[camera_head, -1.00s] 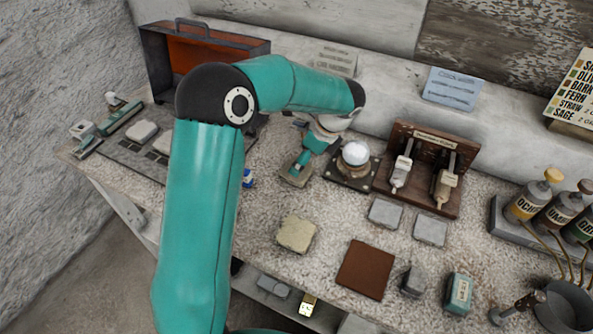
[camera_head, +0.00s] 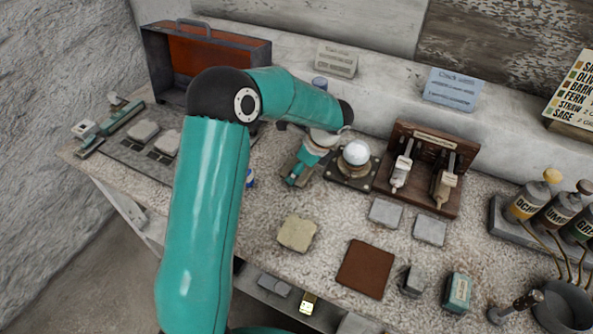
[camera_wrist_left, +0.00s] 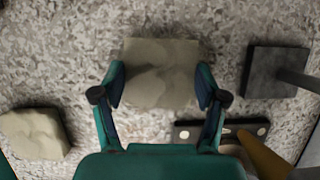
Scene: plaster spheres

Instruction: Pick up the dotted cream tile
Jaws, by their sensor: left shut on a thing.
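My left gripper (camera_wrist_left: 162,78) is shut on a cream tile (camera_wrist_left: 160,62), with one finger at each side of it in the left wrist view. I cannot make out dots on its face, and I cannot tell whether it is clear of the speckled bench. In the head view the left gripper (camera_head: 296,176) is low over the bench, left of the white sphere, and mostly hides the tile. A yellowish cream tile (camera_head: 297,232) lies nearer the front; another pale tile (camera_wrist_left: 33,133) shows at the left in the wrist view. My right gripper is not in view.
A white sphere (camera_head: 356,153) sits on a dark plate close to the right of the gripper. A wooden rack (camera_head: 430,165) stands beyond it. Two grey tiles (camera_head: 385,212) (camera_head: 430,231) and a brown tile (camera_head: 365,269) lie at front right. Bottles (camera_head: 526,201) stand far right.

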